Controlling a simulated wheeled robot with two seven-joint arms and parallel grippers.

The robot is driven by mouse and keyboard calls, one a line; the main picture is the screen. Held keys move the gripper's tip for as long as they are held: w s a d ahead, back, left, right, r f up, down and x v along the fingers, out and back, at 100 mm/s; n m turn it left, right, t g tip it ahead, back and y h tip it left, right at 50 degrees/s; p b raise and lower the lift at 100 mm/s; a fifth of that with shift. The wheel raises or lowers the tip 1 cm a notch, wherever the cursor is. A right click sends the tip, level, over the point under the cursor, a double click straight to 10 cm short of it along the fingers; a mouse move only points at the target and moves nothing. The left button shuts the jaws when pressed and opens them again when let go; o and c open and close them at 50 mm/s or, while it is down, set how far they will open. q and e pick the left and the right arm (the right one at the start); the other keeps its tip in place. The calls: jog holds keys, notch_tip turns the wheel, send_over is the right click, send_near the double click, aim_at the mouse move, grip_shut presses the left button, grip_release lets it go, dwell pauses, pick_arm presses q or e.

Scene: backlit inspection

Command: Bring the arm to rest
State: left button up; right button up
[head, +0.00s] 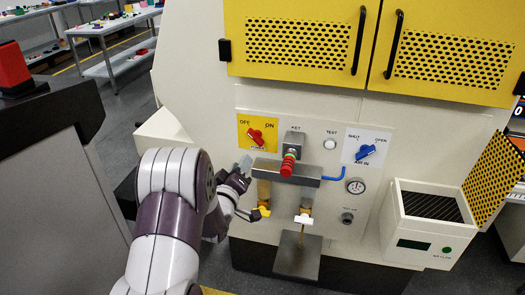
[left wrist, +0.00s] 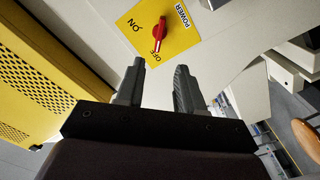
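My left arm (head: 172,215) reaches in from the lower left of the head view toward the front of a pale machine (head: 200,60). My left gripper (head: 248,190) is beside the control panel, below the yellow power plate and left of the grey manifold block. In the left wrist view, its two fingers (left wrist: 158,88) stand apart with nothing between them. Beyond them is the red power knob (left wrist: 159,30) on its yellow plate (left wrist: 185,42), clear of the fingers. The knob also shows in the head view (head: 256,136). My right gripper is not in view.
The panel carries a blue knob (head: 365,152), a grey manifold block (head: 262,168), a yellow-handled valve (head: 264,211), a white-handled valve (head: 303,219) and a gauge (head: 355,186). Yellow doors (head: 297,40) overhang above. A white box (head: 425,222) juts out right.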

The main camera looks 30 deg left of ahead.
pick_arm(q)
jog(key=s+d+f+m+g+h, duration=0.1)
jog(key=s+f+m+g, duration=0.15)
jog(key=f+g, duration=0.2)
jog(key=s+f+m+g, duration=0.1)
jog(key=s+f+g, duration=0.2)
jog(key=f, duration=0.3)
jog(key=s+d+f+m+g+h, duration=0.25)
jog(key=s+d+m+g, duration=0.25)
jog(key=s+d+g, duration=0.6)
jog(key=s+d+r+m+t, duration=0.2)
jog(key=s+d+r+m, duration=0.15)
jog(key=s+d, duration=0.3)
notch_tip(320, 180, up, 21)
jog(key=p, duration=1.9)
jog(key=shift+w+d+f+h, duration=0.15)
jog(key=shift+d+f+h, duration=0.05)
jog(key=shift+h, duration=0.25)
